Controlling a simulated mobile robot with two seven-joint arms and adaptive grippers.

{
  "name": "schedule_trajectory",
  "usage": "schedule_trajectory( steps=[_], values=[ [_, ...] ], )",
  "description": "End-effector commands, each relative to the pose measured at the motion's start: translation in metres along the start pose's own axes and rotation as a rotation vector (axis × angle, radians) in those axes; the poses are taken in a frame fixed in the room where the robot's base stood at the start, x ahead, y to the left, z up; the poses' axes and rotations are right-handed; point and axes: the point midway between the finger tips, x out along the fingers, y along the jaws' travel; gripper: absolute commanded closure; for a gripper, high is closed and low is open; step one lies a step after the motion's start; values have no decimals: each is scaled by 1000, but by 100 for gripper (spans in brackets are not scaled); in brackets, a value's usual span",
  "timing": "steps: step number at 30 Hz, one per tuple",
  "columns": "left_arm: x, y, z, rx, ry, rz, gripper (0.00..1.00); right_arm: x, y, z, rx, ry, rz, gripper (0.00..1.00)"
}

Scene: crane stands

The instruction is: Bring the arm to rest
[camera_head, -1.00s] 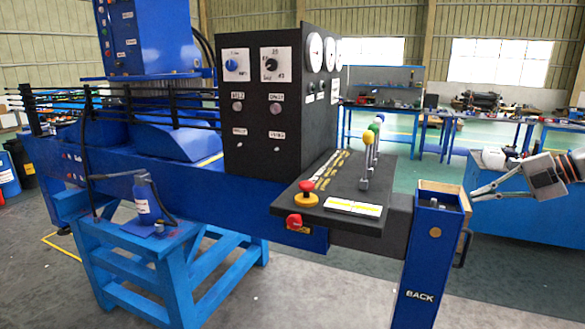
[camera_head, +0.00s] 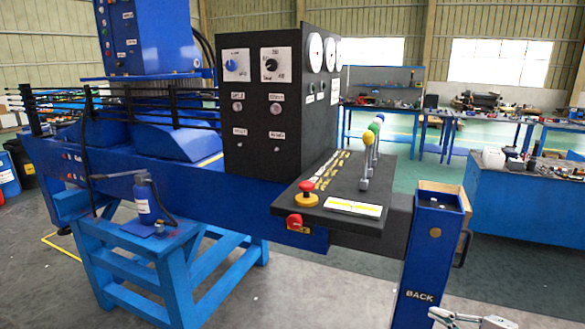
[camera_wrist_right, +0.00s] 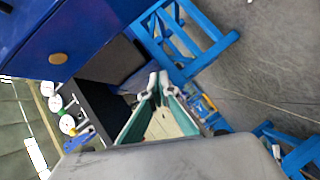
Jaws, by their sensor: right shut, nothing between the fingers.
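My right gripper (camera_head: 436,313) shows only in part at the bottom edge of the head view, right of the blue post marked BACK (camera_head: 418,293). In the right wrist view the fingertips of my right gripper (camera_wrist_right: 158,80) meet, shut with nothing held between them. It is apart from the post and the control stand. The rest of the right arm is cut off by the frame's lower edge. My left gripper is in neither view.
A black control panel (camera_head: 262,125) with knobs and gauges stands above a lever console with a red and yellow button (camera_head: 306,193). A blue step bench (camera_head: 165,245) stands at left. A blue workbench (camera_head: 520,210) is at right; grey floor (camera_head: 540,285) before it is clear.

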Motion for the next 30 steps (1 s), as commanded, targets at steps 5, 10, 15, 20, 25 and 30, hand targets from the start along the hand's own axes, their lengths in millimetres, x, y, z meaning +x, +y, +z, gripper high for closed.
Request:
schedule_trajectory(
  steps=[5,10,15,20,25,30],
  values=[
    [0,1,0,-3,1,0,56,-38,-65,10,109,-141,-15,100],
    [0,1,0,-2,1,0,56,-83,-124,17,203,-292,-60,100],
    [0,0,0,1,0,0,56,-130,-173,20,273,-426,-126,100],
    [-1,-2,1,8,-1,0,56,-166,-207,17,317,-516,-188,100],
    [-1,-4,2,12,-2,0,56,-201,-237,12,353,-597,-255,100],
    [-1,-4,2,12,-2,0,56,-197,-260,-7,448,-612,-230,100]
  ],
)
